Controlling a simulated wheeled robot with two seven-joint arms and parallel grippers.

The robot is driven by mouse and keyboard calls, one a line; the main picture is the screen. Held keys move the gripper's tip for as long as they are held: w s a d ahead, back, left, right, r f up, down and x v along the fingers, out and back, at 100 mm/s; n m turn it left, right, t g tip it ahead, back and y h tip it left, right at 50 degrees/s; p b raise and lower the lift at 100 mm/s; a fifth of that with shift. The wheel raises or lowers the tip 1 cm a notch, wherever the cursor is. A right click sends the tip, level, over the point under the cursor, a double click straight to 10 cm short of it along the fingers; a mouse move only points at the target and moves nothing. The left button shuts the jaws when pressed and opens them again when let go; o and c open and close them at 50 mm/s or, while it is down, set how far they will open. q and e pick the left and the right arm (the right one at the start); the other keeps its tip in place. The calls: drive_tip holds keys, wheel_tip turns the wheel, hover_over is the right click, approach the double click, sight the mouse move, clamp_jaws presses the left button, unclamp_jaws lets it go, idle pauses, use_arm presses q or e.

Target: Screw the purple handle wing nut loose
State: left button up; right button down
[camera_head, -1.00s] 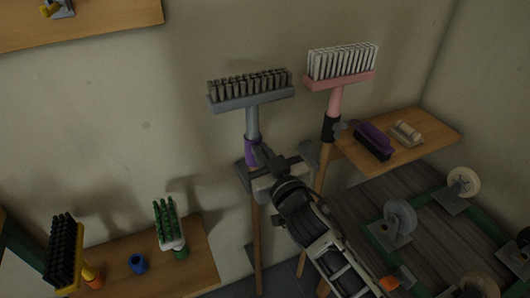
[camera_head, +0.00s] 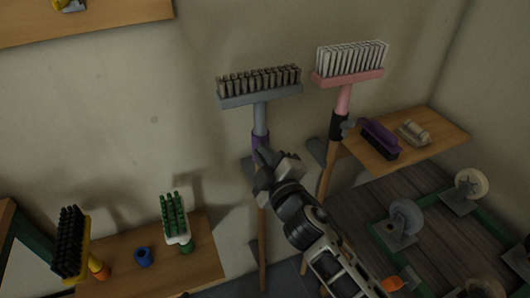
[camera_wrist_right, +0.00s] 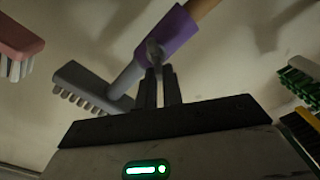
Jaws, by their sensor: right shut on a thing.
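The grey broom (camera_head: 260,96) stands upright against the wall, bristles up, with a purple collar (camera_head: 259,141) below its head. In the right wrist view the purple collar (camera_wrist_right: 176,34) sits where the grey neck meets the wooden stick. A small grey wing nut (camera_wrist_right: 154,50) shows on the collar, between my right fingertips. My right gripper (camera_head: 266,160) reaches up to the collar from the lower right. In the right wrist view its fingers (camera_wrist_right: 158,80) are close together, shut on the wing nut. My left gripper is in neither view.
A pink broom (camera_head: 348,78) stands just right of the grey one. A right shelf (camera_head: 440,135) holds a purple brush (camera_head: 379,138) and a small roller-like item. A lower-left shelf (camera_head: 205,265) holds a green brush (camera_head: 174,216) and a blue cup-like piece (camera_head: 144,257). Dollies with casters (camera_head: 404,220) fill the lower right.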

drive_tip(key=n, duration=0.3)
drive_tip(key=f+n, duration=0.1)
drive_tip(key=n, duration=0.2)
drive_tip(key=shift+a, duration=0.1)
drive_tip(key=shift+f+n, duration=0.1)
drive_tip(key=shift+n, duration=0.2)
idle(0.3)
drive_tip(key=c, duration=1.5)
unclamp_jaws()
drive_tip(key=shift+c, duration=0.2)
drive_tip(key=shift+s, duration=0.1)
drive_tip(key=v, duration=1.2)
